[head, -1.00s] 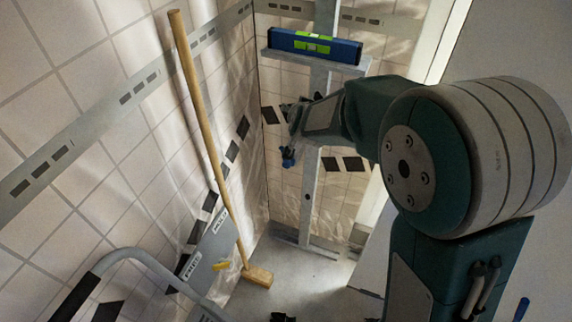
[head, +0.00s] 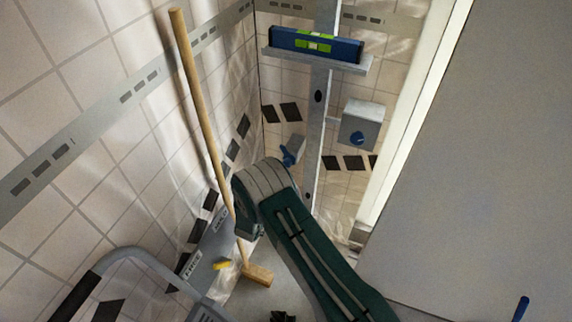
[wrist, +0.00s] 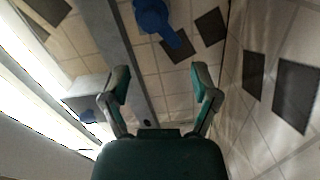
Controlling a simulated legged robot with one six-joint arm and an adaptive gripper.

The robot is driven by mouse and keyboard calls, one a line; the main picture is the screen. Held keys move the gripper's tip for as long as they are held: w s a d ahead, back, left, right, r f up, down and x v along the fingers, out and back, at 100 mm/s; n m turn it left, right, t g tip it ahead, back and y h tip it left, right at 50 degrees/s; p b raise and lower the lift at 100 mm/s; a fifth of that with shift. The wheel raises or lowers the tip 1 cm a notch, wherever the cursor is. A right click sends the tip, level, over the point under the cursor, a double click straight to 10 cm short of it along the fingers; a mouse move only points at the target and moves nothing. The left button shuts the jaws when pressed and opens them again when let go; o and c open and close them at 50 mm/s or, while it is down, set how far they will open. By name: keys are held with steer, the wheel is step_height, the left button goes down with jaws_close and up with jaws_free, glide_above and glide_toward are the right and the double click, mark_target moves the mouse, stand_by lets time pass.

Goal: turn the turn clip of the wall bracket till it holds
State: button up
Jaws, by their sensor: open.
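The blue turn clip (head: 288,155) sits on a small grey wall bracket (head: 297,142), left of the upright metal post. Its blue handle slants downward in the head view. In the wrist view the blue clip (wrist: 153,18) is at the top edge, partly cut off, beyond the fingertips. My gripper (wrist: 161,85) is open and empty, apart from the clip, with tiled wall and post behind it. In the head view my arm hides the gripper. I cannot tell whether the clip holds anything.
A grey box with a blue knob (head: 357,138) is right of the post (head: 318,105). A blue spirit level (head: 316,44) rests on a ledge above. A broom (head: 205,130) leans on the left, near a metal cart handle (head: 130,254). A large grey panel (head: 480,160) fills the right.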

mark_target(285, 156)
steer(key=x, duration=0.3)
steer(key=f+x, duration=0.1)
steer(key=x, duration=0.5)
steer(key=shift+w+d+f, duration=0.2)
steer(key=shift+d, duration=0.2)
jaws_close()
